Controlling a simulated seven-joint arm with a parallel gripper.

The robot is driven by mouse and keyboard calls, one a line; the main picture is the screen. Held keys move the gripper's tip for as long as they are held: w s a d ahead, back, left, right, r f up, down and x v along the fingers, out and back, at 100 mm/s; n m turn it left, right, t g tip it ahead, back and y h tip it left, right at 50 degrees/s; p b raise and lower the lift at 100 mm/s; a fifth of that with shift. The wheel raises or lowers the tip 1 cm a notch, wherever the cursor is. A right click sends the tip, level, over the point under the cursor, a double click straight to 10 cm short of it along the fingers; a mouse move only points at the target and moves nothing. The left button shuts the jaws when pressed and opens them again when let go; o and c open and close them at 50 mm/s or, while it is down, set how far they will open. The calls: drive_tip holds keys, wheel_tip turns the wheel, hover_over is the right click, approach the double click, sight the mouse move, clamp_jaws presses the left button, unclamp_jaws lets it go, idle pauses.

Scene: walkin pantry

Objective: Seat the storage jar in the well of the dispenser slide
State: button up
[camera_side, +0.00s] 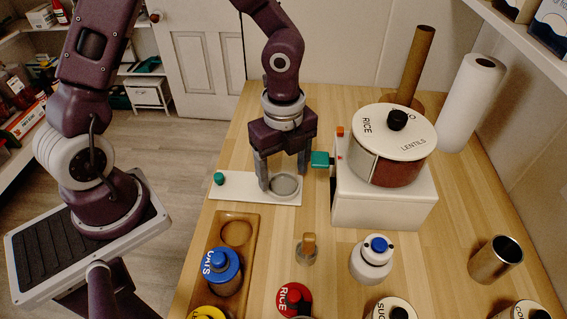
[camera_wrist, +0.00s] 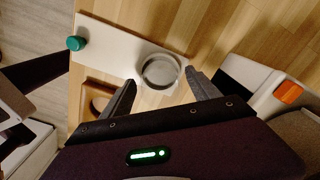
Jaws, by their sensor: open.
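The dispenser slide (camera_side: 235,188) is a white plate with a teal knob (camera_side: 219,179) at its left end. Which container is the storage jar I cannot tell. Lidded containers stand in front: a blue-knobbed OATS jar (camera_side: 221,272), a red-lidded RICE jar (camera_side: 295,300) and a white blue-topped jar (camera_side: 373,262).
The dispenser (camera_side: 383,205), with a round RICE and LENTILS drum (camera_side: 395,143), stands right of my gripper; its teal block (camera_side: 320,159) is close. A wooden tray (camera_side: 237,215) has an empty hollow. A small wood-topped piece (camera_side: 307,248) and metal cup (camera_side: 495,260) stand on the counter.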

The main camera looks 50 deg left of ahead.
wheel_tip(320, 180, up, 12)
drive_tip(key=s+a+r+n+t, duration=0.2)
drive_tip(key=s+a+r+n, duration=0.1)
drive_tip(key=s+n, duration=0.4)
drive_tip(key=s+a+r+n+t, duration=0.3)
drive_tip(key=s+n, duration=0.5)
drive_tip(key=n, duration=0.4)
drive_tip(key=shift+r+n+t, duration=0.3)
drive_tip(key=shift+r+n, duration=0.1)
drive_tip(key=shift+r, duration=0.15)
drive_tip(key=shift+w, duration=0.1)
